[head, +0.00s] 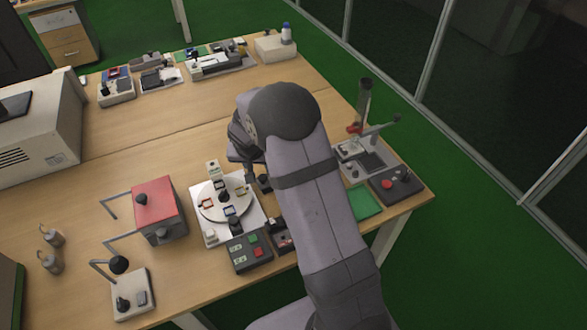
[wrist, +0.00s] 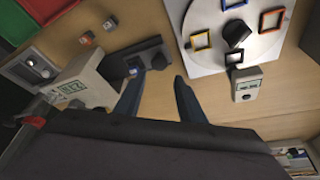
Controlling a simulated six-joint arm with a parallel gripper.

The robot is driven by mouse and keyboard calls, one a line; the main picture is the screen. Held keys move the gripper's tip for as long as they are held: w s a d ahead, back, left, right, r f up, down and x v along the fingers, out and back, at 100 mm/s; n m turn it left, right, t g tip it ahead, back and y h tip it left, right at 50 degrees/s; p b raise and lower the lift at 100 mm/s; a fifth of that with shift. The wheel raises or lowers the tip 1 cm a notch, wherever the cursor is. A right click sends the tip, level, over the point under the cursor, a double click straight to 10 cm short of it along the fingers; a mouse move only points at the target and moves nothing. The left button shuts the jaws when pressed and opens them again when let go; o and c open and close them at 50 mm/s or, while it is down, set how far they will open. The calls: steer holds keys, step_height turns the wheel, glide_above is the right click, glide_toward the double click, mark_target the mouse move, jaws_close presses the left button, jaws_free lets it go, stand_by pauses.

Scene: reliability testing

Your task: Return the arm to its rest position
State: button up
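My arm reaches over the wooden table (head: 130,140) from the lower right of the head view. My gripper (head: 263,182) is low over the table, just right of the round white turntable. In the wrist view the two fingers of my gripper (wrist: 158,92) are apart, with bare table between them. I see nothing held. A dark block-like fixture (wrist: 150,57) lies just beyond the fingertips in that view. In the head view my forearm hides part of the table's right side.
The white turntable (head: 211,209) carries small coloured frames. A control box (head: 247,251) with green and red buttons stands in front of it. A red-topped box (head: 157,201) is to the left. A joystick box (head: 397,184) and green tray (head: 364,203) are to the right.

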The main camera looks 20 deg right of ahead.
steer(key=shift+r, duration=0.1)
steer(key=s+a+r+n+g+y, duration=0.1)
steer(key=s+r+n, duration=0.1)
steer(key=s, duration=0.8)
steer(key=s+a+r+n+g, duration=0.2)
steer(key=s+r, duration=0.1)
steer(key=s, duration=0.7)
steer(key=s+a+r+n+g+y, duration=0.1)
steer(key=s+r+n, duration=0.1)
steer(key=s, duration=0.8)
step_height(320, 180, down, 19)
steer(key=b, duration=1.9)
steer(key=shift+s+a+f+b, duration=0.15)
steer(key=shift+a+f+b, duration=0.05)
steer(key=shift+b, duration=0.1)
